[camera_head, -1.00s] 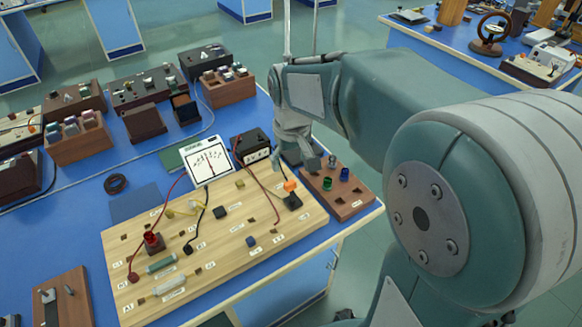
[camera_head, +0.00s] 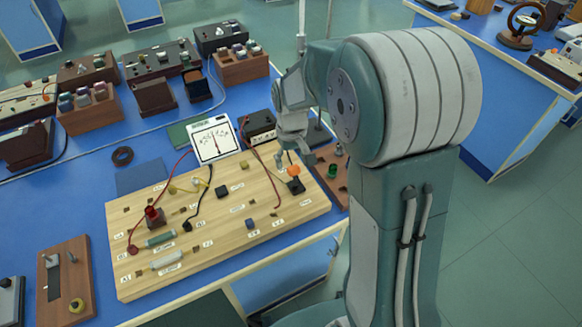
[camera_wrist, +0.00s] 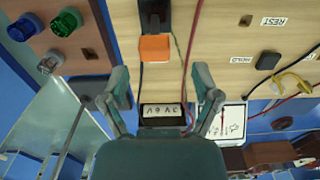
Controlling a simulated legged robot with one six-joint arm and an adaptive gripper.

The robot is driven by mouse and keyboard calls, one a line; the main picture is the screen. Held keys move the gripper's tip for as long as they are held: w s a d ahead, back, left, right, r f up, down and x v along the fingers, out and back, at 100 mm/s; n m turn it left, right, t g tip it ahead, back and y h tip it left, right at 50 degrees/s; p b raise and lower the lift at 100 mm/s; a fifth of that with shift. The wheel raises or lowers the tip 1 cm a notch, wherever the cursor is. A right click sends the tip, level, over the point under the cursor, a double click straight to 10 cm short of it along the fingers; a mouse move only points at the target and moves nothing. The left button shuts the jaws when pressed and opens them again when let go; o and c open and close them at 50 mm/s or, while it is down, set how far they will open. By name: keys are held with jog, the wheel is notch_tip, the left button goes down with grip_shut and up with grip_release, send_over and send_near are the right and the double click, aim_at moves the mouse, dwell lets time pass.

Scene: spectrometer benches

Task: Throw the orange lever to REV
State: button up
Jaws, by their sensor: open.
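The orange lever (camera_head: 294,171) rises from a small black base (camera_head: 297,186) at the right end of the pale wooden board (camera_head: 240,238). In the wrist view the orange lever cap (camera_wrist: 155,48) is at the top centre, joined to its black base (camera_wrist: 154,14). My gripper (camera_wrist: 161,80) is open, with one finger toward each side of the lever's line. The lever cap lies just beyond the fingertips and does not appear to be held. In the head view my gripper (camera_head: 288,158) is close behind the lever. I cannot read a REV label.
A meter (camera_head: 213,140) and a black box (camera_head: 259,127) stand behind the board. Red and black wires cross the board. A wooden block with a green knob (camera_head: 332,171) is right of the lever, partly hidden by my arm. A label reads REST (camera_wrist: 274,21).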

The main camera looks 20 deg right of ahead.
aim_at(292, 166)
jog(key=f, duration=0.1)
jog(key=d+f, duration=0.1)
jog(key=shift+f, duration=0.9)
jog(key=shift+a, duration=0.35)
jog(key=c, duration=1.1)
jog(key=shift+d, duration=0.2)
grip_shut()
jog(key=shift+w+a+f+g, duration=0.2)
jog(key=shift+w+g, duration=0.15)
jog(key=shift+g, duration=0.55)
